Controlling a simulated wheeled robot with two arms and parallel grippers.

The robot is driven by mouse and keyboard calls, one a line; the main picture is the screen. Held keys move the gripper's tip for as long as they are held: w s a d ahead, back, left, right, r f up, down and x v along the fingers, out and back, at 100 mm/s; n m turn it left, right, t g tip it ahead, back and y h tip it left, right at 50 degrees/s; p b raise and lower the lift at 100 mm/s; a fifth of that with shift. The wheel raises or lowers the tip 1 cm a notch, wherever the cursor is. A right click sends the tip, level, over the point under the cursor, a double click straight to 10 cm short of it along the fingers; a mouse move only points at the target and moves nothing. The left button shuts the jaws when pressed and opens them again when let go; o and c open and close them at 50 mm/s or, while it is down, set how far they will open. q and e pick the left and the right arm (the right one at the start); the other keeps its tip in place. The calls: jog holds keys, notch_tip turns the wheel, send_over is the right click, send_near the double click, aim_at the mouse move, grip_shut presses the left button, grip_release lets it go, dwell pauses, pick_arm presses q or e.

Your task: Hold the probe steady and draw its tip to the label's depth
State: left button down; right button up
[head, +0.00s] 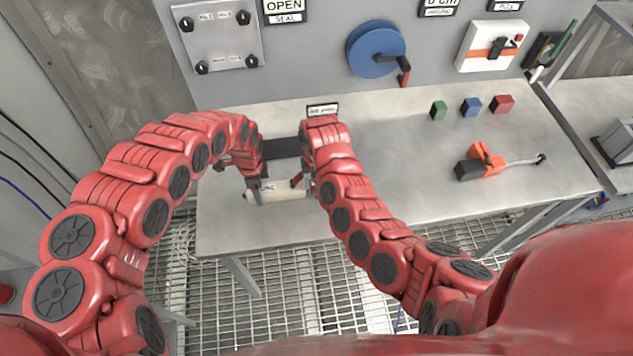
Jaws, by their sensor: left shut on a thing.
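A cream tube-like piece (283,188) with small dark writing, which looks like the probe, is held level above the front left of the steel table. My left gripper (254,188) is shut on its left end. My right gripper (300,181) is at its right end. Its fingers are small and partly hidden by my arm, so I cannot tell whether they grip it. The tip cannot be made out. A small white label sign (322,110) stands on the table behind my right wrist, its writing too small to read.
A dark block (284,147) lies behind the piece. Green (438,110), blue (471,107) and red (503,104) blocks and an orange-black tool (483,162) lie at right. A blue reel (376,48) with a crank is on the back panel. The table's middle right is clear.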

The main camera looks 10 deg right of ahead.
grip_shut()
jog(key=shift+d, duration=0.1)
dwell(1.2)
